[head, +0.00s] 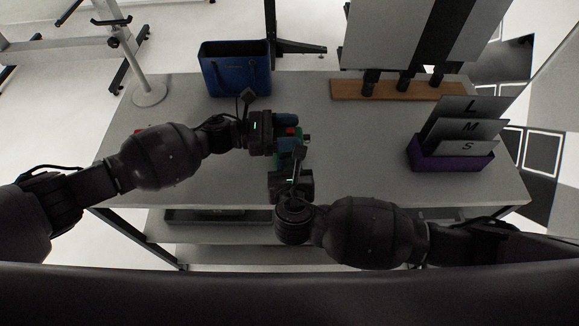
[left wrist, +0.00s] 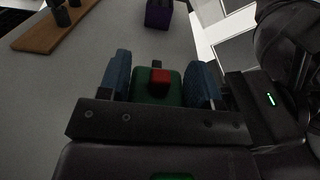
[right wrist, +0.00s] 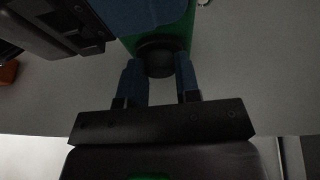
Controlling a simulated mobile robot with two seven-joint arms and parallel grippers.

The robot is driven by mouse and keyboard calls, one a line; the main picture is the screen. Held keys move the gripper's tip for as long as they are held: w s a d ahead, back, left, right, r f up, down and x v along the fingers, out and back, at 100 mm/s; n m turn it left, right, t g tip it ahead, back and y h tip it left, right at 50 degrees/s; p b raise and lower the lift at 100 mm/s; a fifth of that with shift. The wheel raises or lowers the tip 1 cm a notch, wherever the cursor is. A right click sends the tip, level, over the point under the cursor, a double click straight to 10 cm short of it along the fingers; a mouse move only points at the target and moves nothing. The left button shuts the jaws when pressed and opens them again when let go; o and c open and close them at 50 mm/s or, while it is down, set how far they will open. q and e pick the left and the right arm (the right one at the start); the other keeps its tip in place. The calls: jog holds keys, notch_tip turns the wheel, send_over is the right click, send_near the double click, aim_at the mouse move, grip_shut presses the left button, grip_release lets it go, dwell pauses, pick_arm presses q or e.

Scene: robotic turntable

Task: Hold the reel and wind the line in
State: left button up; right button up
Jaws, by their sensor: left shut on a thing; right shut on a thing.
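The reel is a green block (left wrist: 150,115) with a red piece (left wrist: 160,77) on top, seen in the left wrist view. My left gripper (head: 284,133) is shut on the green body, with one blue finger on each side. The reel's green side (right wrist: 182,38) and a round black knob (right wrist: 157,60) show in the right wrist view. My right gripper (right wrist: 155,80) is shut on this knob, its blue fingers on either side. In the head view my grippers largely hide the reel, and I cannot make out any line.
The reel is over the middle of a grey table (head: 350,130). A blue bag (head: 235,72) stands at the back left. A wooden board (head: 400,90) with black posts is at the back right. A purple holder (head: 450,158) with lettered cards stands at right.

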jog(key=o, duration=0.9)
jog(key=v, duration=1.2)
jog(key=shift+a, duration=0.1)
pick_arm(q)
jog(key=o, duration=1.1)
jog(key=shift+a, duration=0.1)
